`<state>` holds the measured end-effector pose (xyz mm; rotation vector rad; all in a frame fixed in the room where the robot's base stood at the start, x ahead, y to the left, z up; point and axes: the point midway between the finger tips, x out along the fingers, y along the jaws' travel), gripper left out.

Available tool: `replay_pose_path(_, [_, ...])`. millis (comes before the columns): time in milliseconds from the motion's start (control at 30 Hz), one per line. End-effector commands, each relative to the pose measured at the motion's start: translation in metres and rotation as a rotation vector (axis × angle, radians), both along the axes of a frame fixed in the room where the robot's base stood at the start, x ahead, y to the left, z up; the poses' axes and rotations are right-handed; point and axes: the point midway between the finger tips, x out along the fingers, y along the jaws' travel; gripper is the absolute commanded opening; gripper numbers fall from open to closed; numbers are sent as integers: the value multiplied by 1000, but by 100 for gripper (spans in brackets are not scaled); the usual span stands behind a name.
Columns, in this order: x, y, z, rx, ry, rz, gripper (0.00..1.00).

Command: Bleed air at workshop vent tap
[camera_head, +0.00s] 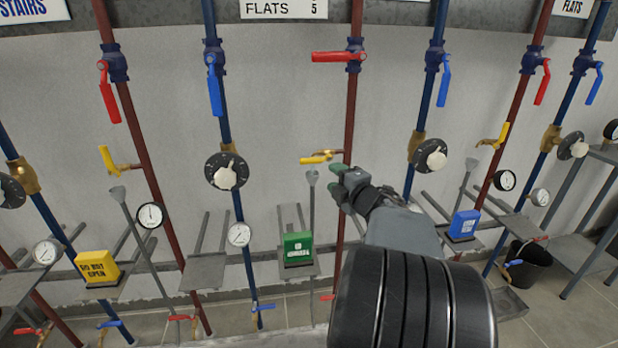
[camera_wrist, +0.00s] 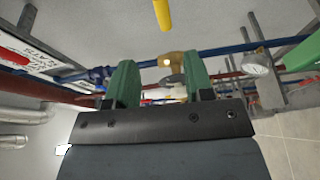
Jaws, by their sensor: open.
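Three brass vent taps with yellow handles stand on the red pipes in the head view: left (camera_head: 107,160), middle (camera_head: 318,157) and right (camera_head: 495,138). The middle handle lies roughly level; the left and right ones are tilted up. No workshop sign is readable, so I cannot tell which tap is the workshop's. My gripper (camera_head: 339,182) is open and empty, just below and right of the middle tap. In the wrist view, its green fingers (camera_wrist: 160,78) are apart, with a yellow bar (camera_wrist: 161,14) beyond them and a brass fitting (camera_wrist: 172,62) on a blue pipe between them.
Grey funnels (camera_head: 312,178) stand below the taps. A green box (camera_head: 297,248), a yellow box (camera_head: 97,267) and a blue box (camera_head: 463,225) sit on small shelves. Gauges and black dials (camera_head: 227,171) line the pipes. A black bucket (camera_head: 528,268) stands at right.

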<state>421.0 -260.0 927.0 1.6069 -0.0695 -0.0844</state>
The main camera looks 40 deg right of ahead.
Motion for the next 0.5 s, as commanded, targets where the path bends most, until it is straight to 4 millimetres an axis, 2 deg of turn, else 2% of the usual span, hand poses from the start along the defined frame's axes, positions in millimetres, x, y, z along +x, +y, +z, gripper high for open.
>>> replay_pose_path(33, [-1, -2, -7, -16, -3, 14, 48])
replay_pose_path(167, [6, -3, -9, -38, -8, 42, 48])
replay_pose_path(500, [69, -5, -9, -38, -8, 45, 48])
